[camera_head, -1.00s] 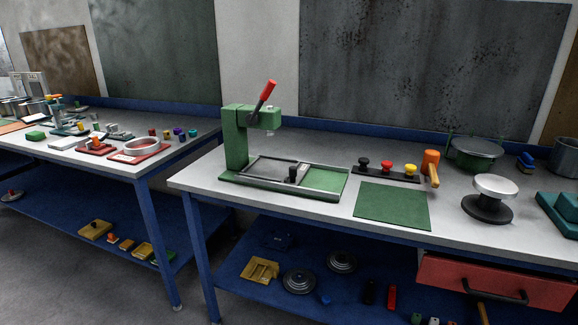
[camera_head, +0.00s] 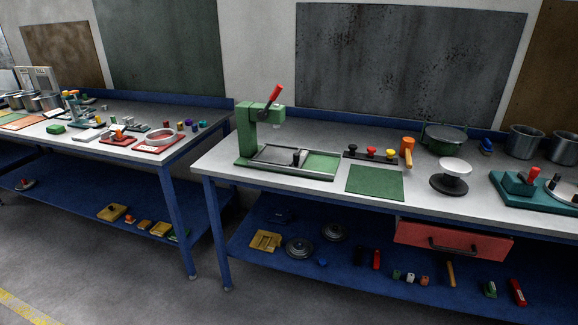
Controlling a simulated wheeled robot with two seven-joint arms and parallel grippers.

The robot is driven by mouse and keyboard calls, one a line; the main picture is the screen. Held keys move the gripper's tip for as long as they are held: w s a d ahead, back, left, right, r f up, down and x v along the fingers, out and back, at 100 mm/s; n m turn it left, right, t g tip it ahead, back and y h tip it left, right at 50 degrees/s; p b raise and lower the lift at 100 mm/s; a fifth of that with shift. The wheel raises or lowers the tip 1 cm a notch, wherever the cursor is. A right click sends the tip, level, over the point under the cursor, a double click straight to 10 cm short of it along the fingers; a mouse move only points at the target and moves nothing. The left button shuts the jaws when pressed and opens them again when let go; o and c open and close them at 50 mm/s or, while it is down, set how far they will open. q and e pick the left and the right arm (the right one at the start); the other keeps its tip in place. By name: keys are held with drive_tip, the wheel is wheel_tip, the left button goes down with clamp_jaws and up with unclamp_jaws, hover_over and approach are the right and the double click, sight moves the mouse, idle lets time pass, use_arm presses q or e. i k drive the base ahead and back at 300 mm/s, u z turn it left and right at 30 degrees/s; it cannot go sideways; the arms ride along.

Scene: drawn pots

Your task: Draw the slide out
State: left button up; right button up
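A green press (camera_head: 247,131) with a red-handled lever (camera_head: 274,95) stands at the left of the near workbench. At its base lies a flat tray-like slide (camera_head: 272,157) in a grey metal frame, with a small black knob (camera_head: 296,157) standing on it. Bare green base shows to the right of the slide plate. Neither of my grippers is in view, and nothing touches the press or the slide.
A green mat (camera_head: 375,182), a row of coloured knobs (camera_head: 371,152) and an orange mallet (camera_head: 407,148) lie right of the press. A white-topped round stand (camera_head: 454,168) is beyond. A red drawer (camera_head: 453,241) hangs under the benchtop (camera_head: 425,190). Floor in front is clear.

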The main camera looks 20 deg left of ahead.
sight(275, 154)
drive_tip(key=u, duration=0.4)
drive_tip(key=i, duration=1.45)
drive_tip(key=z, duration=0.85)
